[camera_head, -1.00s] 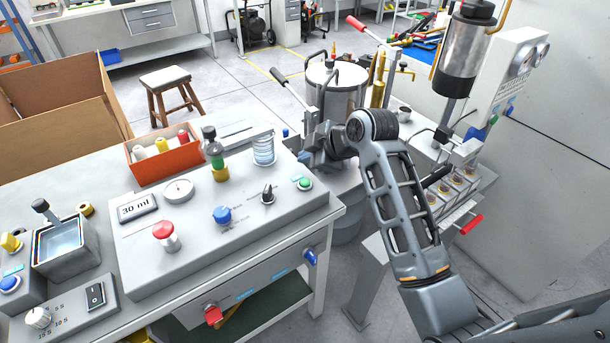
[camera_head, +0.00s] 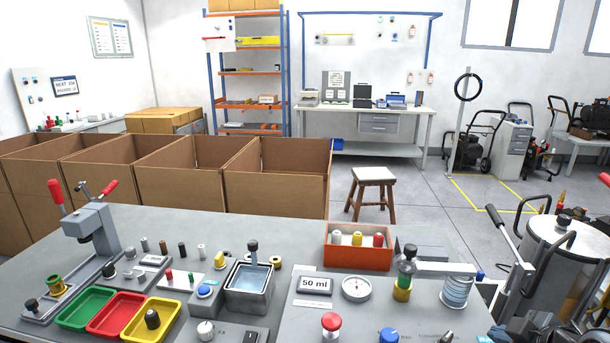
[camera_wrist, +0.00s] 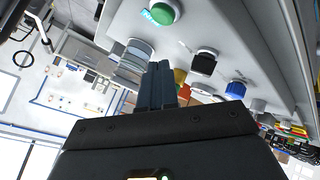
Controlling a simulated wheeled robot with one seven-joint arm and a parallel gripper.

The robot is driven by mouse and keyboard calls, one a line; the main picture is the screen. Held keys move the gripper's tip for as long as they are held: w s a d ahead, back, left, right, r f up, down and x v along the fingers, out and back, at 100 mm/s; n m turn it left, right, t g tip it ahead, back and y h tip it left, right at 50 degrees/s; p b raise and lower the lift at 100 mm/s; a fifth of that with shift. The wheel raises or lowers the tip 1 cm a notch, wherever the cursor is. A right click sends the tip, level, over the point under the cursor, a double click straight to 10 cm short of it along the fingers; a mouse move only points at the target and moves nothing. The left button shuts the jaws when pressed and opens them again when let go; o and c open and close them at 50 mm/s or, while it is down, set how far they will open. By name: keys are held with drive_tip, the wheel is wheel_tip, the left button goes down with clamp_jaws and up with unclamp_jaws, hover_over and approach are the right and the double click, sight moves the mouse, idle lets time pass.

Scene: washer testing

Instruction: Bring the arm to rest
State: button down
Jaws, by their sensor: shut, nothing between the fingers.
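My gripper (camera_wrist: 162,84) shows in the wrist view with its two dark fingers together and nothing between them. It is beside the control panel, with a green button (camera_wrist: 163,11), a black knob (camera_wrist: 203,63) and a blue knob (camera_wrist: 237,89) nearby in the picture. A clear ribbed cylinder (camera_wrist: 135,54) appears just beyond the fingers; whether they touch it I cannot tell. In the head view my gripper cannot be clearly made out. A dark part at the bottom right edge may belong to my arm.
The grey panel box (camera_head: 300,325) carries a red button (camera_head: 331,324), a gauge (camera_head: 356,288) and a display (camera_head: 314,284) reading 50 ml. An orange bin (camera_head: 358,258) with bobbins stands behind it. A metal tank (camera_head: 560,255) stands at right. Open floor lies around the stool (camera_head: 373,176).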

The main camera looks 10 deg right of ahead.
drive_tip(key=s+a+f+m+t, duration=0.1)
drive_tip(key=s+a+f+m, duration=0.2)
drive_tip(key=s+a, duration=0.5)
drive_tip(key=s+a+f+m+t, duration=0.1)
drive_tip(key=s+a+f+m, duration=0.15)
drive_tip(key=s+a, duration=0.55)
drive_tip(key=s+a+r+m+t, duration=0.1)
drive_tip(key=s+a+r, duration=0.1)
drive_tip(key=s+r, duration=0.4)
drive_tip(key=s+a+r+m+t, duration=0.1)
drive_tip(key=s+r, duration=0.5)
drive_tip(key=s, duration=0.7)
drive_tip(key=shift+s+a+r+t+y, duration=0.25)
drive_tip(key=shift+a+r+t+y, duration=0.15)
drive_tip(key=shift+a+t, duration=0.35)
drive_tip(key=shift+f, duration=0.1)
idle(3.4)
